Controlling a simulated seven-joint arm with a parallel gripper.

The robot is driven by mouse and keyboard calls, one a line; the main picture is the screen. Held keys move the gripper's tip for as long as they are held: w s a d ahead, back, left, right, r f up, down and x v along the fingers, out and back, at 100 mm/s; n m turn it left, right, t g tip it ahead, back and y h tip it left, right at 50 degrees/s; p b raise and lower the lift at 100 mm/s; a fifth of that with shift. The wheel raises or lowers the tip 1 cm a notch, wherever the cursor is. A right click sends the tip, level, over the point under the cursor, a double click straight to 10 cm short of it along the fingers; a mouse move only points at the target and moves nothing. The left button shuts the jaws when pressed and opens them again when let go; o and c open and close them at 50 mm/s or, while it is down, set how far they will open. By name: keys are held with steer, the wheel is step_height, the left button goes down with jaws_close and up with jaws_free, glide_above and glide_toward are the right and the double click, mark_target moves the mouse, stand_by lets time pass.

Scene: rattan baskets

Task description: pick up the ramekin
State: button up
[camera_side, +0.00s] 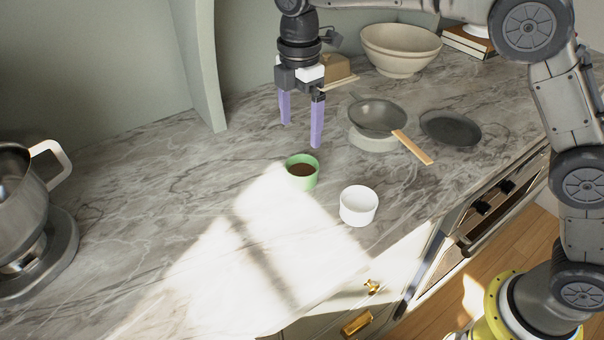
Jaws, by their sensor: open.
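A plain white ramekin (358,206) stands upright on the marble counter, near its front edge. A green ramekin-like cup (301,173) with brown contents stands just behind it to the left. The picture alone does not tell which of the two the task names. My gripper (301,134) points down with its two purple fingers apart and nothing between them. It is above the counter, up from the green cup and up and left of the white ramekin, touching neither.
A dark round plate (450,128) and stacked bowls (400,48) are behind. A stand mixer (30,210) is at left. The sunlit counter (230,255) is clear.

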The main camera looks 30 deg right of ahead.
mark_target(302, 167)
steer(key=f, duration=1.1)
steer(key=shift+s+d+f, duration=0.1)
steer(key=shift+d+f, duration=0.1)
steer(key=shift+c, duration=0.2)
steer(key=c, duration=1.2)
